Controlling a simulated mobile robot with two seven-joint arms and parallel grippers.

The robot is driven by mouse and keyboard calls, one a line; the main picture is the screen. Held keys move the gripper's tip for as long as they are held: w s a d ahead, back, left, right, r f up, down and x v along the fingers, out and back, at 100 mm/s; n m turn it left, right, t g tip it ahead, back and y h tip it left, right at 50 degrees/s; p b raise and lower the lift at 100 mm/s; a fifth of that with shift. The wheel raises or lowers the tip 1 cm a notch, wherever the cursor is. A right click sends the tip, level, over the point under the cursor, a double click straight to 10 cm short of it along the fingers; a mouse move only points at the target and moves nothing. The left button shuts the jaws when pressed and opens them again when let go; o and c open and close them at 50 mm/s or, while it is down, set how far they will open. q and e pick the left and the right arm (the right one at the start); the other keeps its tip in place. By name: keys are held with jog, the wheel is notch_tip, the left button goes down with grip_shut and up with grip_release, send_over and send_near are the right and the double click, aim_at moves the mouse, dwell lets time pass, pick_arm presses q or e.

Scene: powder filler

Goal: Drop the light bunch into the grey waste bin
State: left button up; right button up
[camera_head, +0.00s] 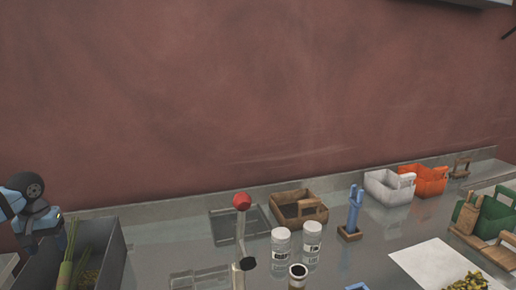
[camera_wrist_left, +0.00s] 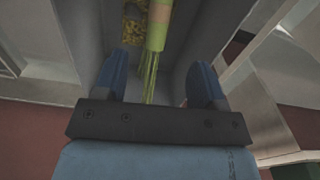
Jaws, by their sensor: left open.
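The light bunch (camera_head: 66,268), pale green with long thin stems, leans inside the grey waste bin (camera_head: 112,262) at the lower left of the head view. In the left wrist view the bunch (camera_wrist_left: 158,28) lies within the grey bin walls (camera_wrist_left: 185,50), its stems pointing back between my fingers. My left gripper (camera_head: 58,242) is over the bin in the head view. In the left wrist view its two blue fingers (camera_wrist_left: 160,78) are spread wide apart, with no contact with the bunch visible. My right gripper is in neither view.
Yellow-green bits (camera_wrist_left: 134,22) lie in the bin beside the bunch. On the counter stand a red-knobbed lever (camera_head: 242,202), jars (camera_head: 281,248), a wooden tray (camera_head: 290,199), a blue tool on a stand (camera_head: 354,210), and white (camera_head: 386,188) and orange (camera_head: 428,181) boxes.

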pick_arm(q)
notch_tip(320, 180, up, 14)
jog(key=b, duration=0.1)
jog(key=shift+f, duration=0.25)
